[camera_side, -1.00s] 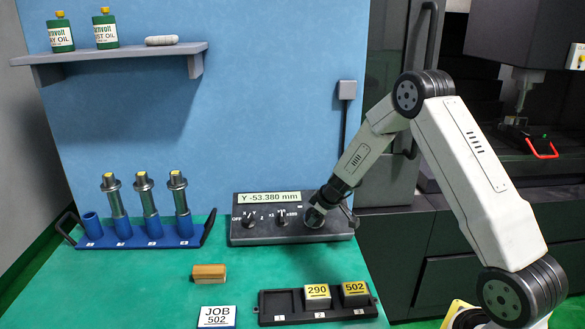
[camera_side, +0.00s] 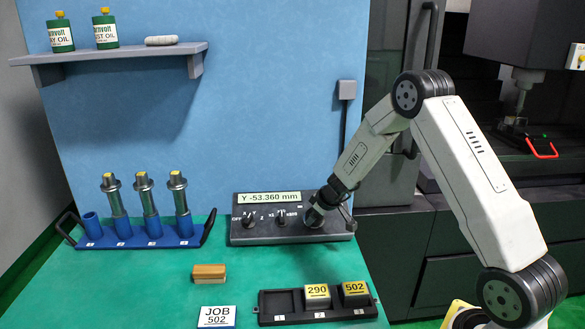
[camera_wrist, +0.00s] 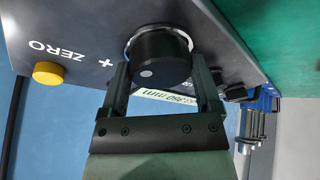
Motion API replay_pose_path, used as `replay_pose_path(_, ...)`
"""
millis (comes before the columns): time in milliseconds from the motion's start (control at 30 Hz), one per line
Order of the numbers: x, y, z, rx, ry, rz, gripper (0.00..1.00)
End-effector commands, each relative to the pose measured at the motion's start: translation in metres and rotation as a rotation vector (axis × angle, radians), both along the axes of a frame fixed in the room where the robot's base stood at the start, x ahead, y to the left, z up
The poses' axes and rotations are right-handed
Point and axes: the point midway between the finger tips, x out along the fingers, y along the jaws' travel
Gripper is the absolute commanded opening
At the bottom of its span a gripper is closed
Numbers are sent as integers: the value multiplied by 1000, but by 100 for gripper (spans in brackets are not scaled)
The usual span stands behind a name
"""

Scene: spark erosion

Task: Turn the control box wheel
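The dark grey control box (camera_side: 285,234) lies on the green table, its readout (camera_side: 268,197) showing "Y -53.360 mm". The round black control box wheel (camera_wrist: 162,58) has a pale ring at its base and a light dot on its face. My gripper (camera_wrist: 161,66) has one finger on each side of the wheel and appears shut on it. In the side view my gripper (camera_side: 322,208) reaches down to the box's right end and hides most of the wheel.
A yellow button (camera_wrist: 48,73) sits near the wheel. Two selector knobs (camera_side: 249,219) (camera_side: 281,217) are left of it. A blue rack (camera_side: 130,240) holds several cylinders at left. A black tray (camera_side: 275,310) with blocks, a wooden block (camera_side: 209,272) and a "JOB 502" card (camera_side: 217,317) lie in front.

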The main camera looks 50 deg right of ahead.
Motion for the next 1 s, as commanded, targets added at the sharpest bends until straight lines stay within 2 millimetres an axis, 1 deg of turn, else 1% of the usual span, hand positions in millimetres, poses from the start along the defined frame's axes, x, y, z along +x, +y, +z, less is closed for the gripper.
replay_pose_path(33,1,1,1,0,-2,3,96)
replay_pose_path(67,1,1,1,0,-2,3,100)
replay_pose_path(367,0,0,1,0,-1,1,100)
replay_pose_path(533,-2,1,5,0,-1,0,100)
replay_pose_path(767,-9,3,18,-2,-2,2,100)
replay_pose_path(1000,-19,6,35,-2,-4,2,100)
